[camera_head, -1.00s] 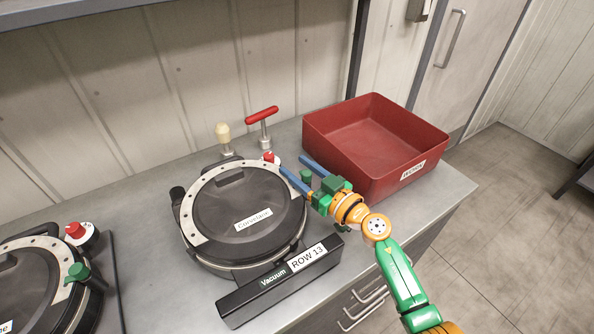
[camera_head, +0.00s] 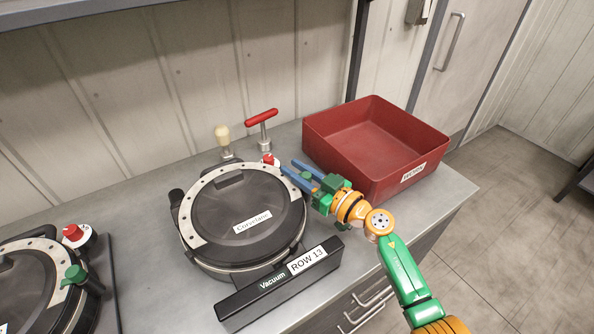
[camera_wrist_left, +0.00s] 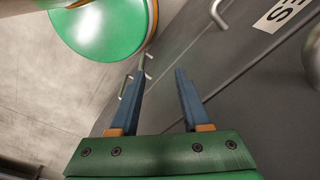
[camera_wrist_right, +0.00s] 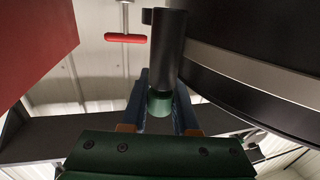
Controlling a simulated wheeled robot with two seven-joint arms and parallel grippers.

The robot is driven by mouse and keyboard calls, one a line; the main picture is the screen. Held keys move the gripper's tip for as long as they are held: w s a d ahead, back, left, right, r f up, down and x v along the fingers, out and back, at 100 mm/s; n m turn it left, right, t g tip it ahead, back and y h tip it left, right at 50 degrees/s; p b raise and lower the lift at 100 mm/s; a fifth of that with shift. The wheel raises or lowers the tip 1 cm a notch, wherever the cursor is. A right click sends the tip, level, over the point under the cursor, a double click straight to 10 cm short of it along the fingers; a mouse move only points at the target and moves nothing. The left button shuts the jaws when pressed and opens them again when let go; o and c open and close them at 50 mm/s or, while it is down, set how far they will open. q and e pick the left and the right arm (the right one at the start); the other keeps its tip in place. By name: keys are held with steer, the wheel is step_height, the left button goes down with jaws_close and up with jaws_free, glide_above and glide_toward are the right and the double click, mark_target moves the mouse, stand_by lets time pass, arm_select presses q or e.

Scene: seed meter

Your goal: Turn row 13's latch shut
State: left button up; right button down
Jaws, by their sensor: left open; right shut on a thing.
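The row 13 seed meter (camera_head: 245,215) stands on the bench, a round dark unit with a perforated pale ring and a "Corvelane" lid label. Its ROW 13 sign (camera_head: 307,259) is on the front bar. My right gripper (camera_head: 290,167) is at the meter's right side, shut on the green latch knob (camera_wrist_right: 160,103), which shows between the fingers in the right wrist view beside a black cylinder (camera_wrist_right: 167,45). The fingers mostly hide the knob in the head view. My left gripper (camera_wrist_left: 160,75) is open and empty near drawer fronts in its wrist view.
A red bin (camera_head: 415,150) stands just right of my right gripper. A red T-handle tool (camera_head: 262,118) and a pale-knobbed tool (camera_head: 222,135) stand behind the meter. A second meter (camera_head: 45,285) with a green latch knob (camera_head: 75,274) is at left.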

steer(key=n+g+y+b, duration=0.1)
steer(key=b, duration=0.1)
steer(key=n+g+y+b, duration=0.1)
steer(key=n+g, duration=0.1)
steer(key=s+n+g+y+b, duration=0.1)
steer(key=g+b, duration=0.1)
steer(key=shift+a+f+b, duration=0.25)
steer(key=shift+f+b, duration=0.05)
steer(key=shift+r+n+g+y+b, duration=0.2)
steer(key=shift+n+g+y+b, duration=0.35)
steer(key=shift+g+b, duration=0.35)
steer(key=shift+s, duration=0.1)
steer(key=shift+r, duration=0.1)
steer(key=c, duration=0.7)
jaws_free()
